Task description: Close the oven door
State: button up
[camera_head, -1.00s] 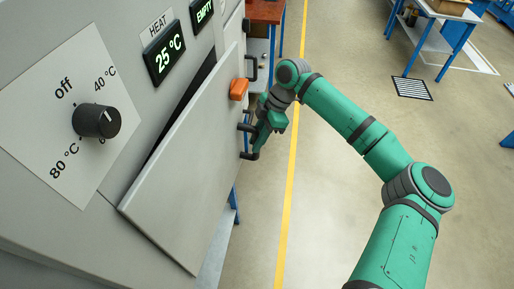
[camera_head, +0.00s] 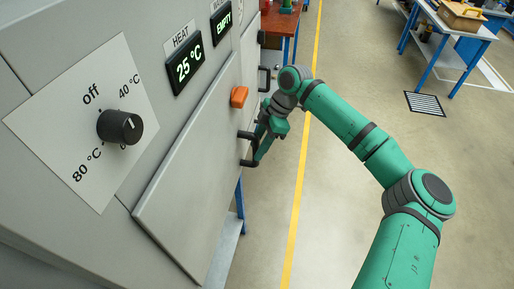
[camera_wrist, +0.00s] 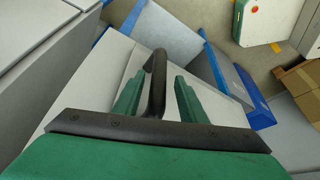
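The oven door (camera_head: 200,165) is a light grey panel on the grey machine front. It lies close against the front, and no dark gap shows along its upper edge. I cannot tell whether it is fully flush. Its dark bar handle (camera_head: 247,149) sticks out at the far right end, and the handle also shows in the wrist view (camera_wrist: 158,80). My gripper (camera_head: 261,152) is at the handle. In the wrist view, its green fingers (camera_wrist: 160,90) are apart, one on each side of the handle, with a visible gap on the right.
A dial (camera_head: 119,126) and a heat display reading 25 °C (camera_head: 186,66) are on the panel. A blue-legged workbench (camera_head: 450,30) stands at the upper right. The floor right of the yellow line is mostly clear.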

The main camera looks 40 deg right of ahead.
jog(key=v, duration=0.9)
jog(key=shift+r, duration=0.4)
jog(key=shift+d, duration=0.1)
